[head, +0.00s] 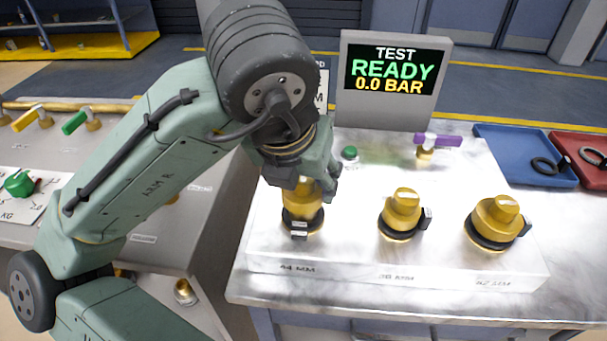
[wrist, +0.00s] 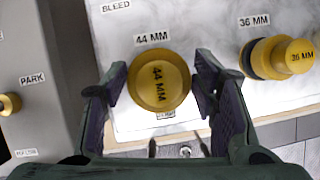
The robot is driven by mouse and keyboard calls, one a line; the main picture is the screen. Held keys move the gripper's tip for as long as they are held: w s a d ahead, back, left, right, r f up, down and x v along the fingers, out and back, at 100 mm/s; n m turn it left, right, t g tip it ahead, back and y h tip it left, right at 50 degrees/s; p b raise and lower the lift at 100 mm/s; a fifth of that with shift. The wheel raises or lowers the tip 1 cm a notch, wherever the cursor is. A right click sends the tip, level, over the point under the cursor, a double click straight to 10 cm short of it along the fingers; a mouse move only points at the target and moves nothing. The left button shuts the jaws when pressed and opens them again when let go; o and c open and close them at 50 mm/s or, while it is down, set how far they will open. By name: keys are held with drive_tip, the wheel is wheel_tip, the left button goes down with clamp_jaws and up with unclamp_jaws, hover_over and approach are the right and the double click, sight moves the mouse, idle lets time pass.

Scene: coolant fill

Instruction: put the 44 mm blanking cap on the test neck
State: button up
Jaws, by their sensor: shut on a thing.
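The 44 mm blanking cap is yellow and round, marked "44 MM" on top in the wrist view (wrist: 160,85). In the head view its lower part (head: 302,210) shows under my gripper (head: 312,182), over a black collar at the 44 mm place of the white block. My gripper is shut on the cap, one finger on each side. I cannot tell whether the cap is clear of its seat. I cannot pick out the test neck with certainty in either view; my arm hides part of the left bench.
On the white block (head: 400,268), the middle cap (head: 405,205), marked 36 mm, and a larger cap (head: 495,220) stand to the right. A screen (head: 392,75) reads "TEST READY 0.0 BAR". A purple-handled valve (head: 437,141) stands behind; blue (head: 515,165) and red trays lie right.

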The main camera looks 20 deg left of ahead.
drive_tip(key=shift+f+b, duration=0.85)
drive_tip(key=shift+f, duration=0.4)
drive_tip(key=o, duration=1.1)
drive_tip(key=shift+r, duration=0.1)
drive_tip(key=v, duration=1.2)
